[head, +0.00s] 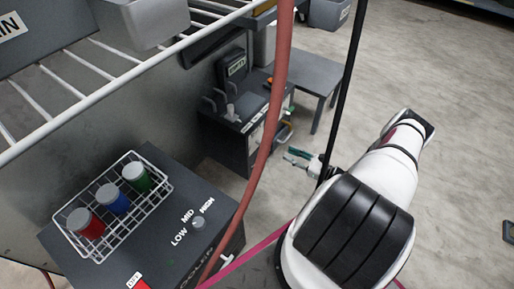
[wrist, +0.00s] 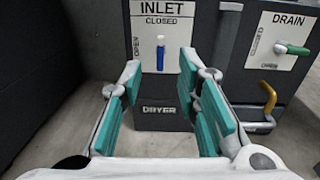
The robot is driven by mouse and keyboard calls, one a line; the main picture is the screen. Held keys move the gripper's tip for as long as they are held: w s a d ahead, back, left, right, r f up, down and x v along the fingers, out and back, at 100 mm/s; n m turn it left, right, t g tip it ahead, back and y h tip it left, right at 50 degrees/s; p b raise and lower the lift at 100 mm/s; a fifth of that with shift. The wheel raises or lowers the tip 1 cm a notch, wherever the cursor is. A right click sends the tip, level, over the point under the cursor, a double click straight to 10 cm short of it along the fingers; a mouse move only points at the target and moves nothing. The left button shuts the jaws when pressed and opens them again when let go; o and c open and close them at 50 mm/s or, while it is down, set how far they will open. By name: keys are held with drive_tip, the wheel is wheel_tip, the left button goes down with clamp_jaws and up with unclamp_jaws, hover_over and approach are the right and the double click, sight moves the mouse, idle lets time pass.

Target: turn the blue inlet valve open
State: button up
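The blue inlet valve handle (wrist: 160,55) stands upright on a white plate (wrist: 140,27) in the wrist view. The plate reads INLET and CLOSED at the top, with OPEN written sideways at its left. The handle's light-coloured tip points up toward CLOSED. My gripper (wrist: 160,74) is open and empty, its teal-padded fingers on either side of the handle in the picture. The handle appears beyond the fingertips, with no contact visible. In the head view my gripper (head: 295,155) shows small beside the dark unit; I cannot make out the blue handle there.
A white DRAIN plate (wrist: 270,30) with a green handle (wrist: 292,49) is at right, above a yellow curved handle (wrist: 268,100). A red hose (head: 269,120) crosses the head view. A wire basket (head: 120,225) of jars sits on a dark cabinet.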

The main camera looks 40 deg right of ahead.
sight(263, 142)
drive_tip(key=shift+m, duration=0.3)
drive_tip(key=b+x, duration=0.1)
drive_tip(key=x, duration=0.3)
drive_tip(key=b+x, duration=0.1)
drive_tip(key=x, duration=0.4)
drive_tip(key=f+b+x, duration=0.1)
drive_tip(key=b+x, duration=0.1)
drive_tip(key=x, duration=0.2)
drive_tip(key=shift+w, duration=0.35)
drive_tip(key=shift+c, duration=0.6)
clamp_jaws()
